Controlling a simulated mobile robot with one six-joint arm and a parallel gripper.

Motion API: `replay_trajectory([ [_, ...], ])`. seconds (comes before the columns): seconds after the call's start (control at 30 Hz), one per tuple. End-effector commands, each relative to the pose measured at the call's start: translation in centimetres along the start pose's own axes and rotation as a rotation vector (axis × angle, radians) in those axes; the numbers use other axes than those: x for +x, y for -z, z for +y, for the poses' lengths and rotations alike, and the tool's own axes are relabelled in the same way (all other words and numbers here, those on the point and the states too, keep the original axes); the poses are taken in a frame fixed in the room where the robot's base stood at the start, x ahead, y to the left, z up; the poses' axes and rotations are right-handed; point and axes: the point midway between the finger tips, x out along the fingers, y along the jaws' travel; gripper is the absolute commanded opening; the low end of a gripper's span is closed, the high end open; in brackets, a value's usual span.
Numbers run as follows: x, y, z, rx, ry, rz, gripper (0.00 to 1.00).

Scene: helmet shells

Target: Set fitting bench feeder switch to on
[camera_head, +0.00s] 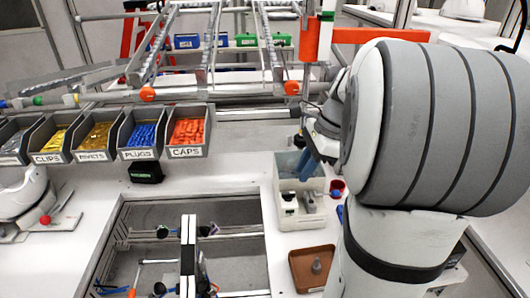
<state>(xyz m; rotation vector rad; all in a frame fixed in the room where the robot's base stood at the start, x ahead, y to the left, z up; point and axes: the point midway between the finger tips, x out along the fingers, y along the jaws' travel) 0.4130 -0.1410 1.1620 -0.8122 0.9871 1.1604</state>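The white fitting bench (232,170) spreads across the middle of the view. I cannot pick out the feeder switch for sure. A small black box (146,172) with a green mark sits on the bench below the PLUGS bin; I cannot tell whether it bears a switch or how it is set. My grey and white arm fills the right side. My gripper (309,160) appears small and partly hidden, just left of the arm and above a pale bin (289,168). Its fingers are too unclear to tell open from shut.
Labelled bins of clips (47,158), rivets (89,157), plugs (139,153) and caps (187,151) line the bench's back left. A recessed opening with rods and tools lies in front. A brown tray (300,281) sits near my arm. An orange post (318,40) stands behind.

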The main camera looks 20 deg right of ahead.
Motion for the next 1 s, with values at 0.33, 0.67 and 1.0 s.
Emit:
replay_trajectory([
  [0.33,3.5,0.4,-0.3,0.064,-0.003,-0.019,0.19],
  [0.67,7.1,0.3,-0.4,0.061,0.0,-0.017,0.19],
  [1.0,7.3,0.3,-0.4,0.06,0.001,-0.017,0.14],
])
